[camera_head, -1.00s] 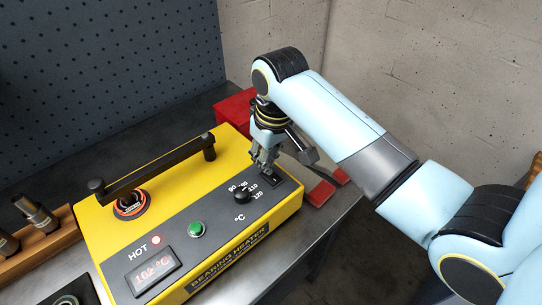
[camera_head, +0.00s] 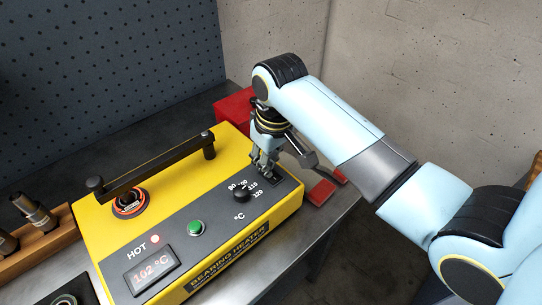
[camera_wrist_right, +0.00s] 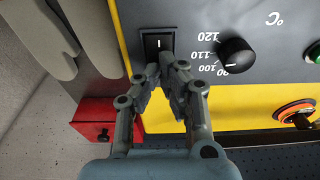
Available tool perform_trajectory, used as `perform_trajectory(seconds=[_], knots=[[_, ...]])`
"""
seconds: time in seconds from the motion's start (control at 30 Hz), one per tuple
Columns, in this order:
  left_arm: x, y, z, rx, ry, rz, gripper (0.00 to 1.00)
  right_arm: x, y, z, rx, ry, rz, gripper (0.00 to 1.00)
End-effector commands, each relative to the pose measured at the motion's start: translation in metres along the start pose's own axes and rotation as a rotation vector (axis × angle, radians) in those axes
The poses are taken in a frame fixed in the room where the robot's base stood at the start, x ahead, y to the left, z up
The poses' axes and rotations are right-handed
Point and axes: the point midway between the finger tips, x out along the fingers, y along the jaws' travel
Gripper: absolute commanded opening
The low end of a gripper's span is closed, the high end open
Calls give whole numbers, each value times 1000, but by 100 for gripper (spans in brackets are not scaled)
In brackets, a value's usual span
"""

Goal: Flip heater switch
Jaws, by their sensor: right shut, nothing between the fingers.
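The yellow bearing heater (camera_head: 105,225) stands on the bench with a dark control panel on top. Its black rocker switch (camera_wrist_right: 158,42), marked with a white line, sits at the panel's end beside the temperature knob (camera_wrist_right: 236,58). My right gripper (camera_head: 268,174) points down at the switch, fingers shut and empty. In the right wrist view the fingertips (camera_wrist_right: 160,58) are at the switch's near edge; I cannot tell whether they touch it. In the head view the gripper hides most of the switch. The display (camera_head: 152,270) reads about 102 °C. My left gripper is not in view.
A black bar handle (camera_head: 150,172) rises above the heater. A red box (camera_head: 233,106) stands behind. A wooden rack (camera_head: 50,242) with metal parts is at left.

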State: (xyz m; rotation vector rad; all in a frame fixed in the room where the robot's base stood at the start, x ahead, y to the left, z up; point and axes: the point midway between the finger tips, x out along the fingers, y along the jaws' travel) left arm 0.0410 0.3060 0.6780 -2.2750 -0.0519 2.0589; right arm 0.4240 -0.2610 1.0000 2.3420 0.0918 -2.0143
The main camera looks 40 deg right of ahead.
Motion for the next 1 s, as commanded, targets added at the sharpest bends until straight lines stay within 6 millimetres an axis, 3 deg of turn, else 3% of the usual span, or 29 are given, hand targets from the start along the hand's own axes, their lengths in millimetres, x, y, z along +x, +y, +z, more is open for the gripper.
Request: perform_trajectory(seconds=[0.37,0.67,1.0], knots=[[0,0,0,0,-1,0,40,3,0,1,0,-2,0,0],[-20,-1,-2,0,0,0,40,-24,0,-4,0,0,0,0],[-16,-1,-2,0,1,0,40,-51,0,-8,0,1,0,0]])
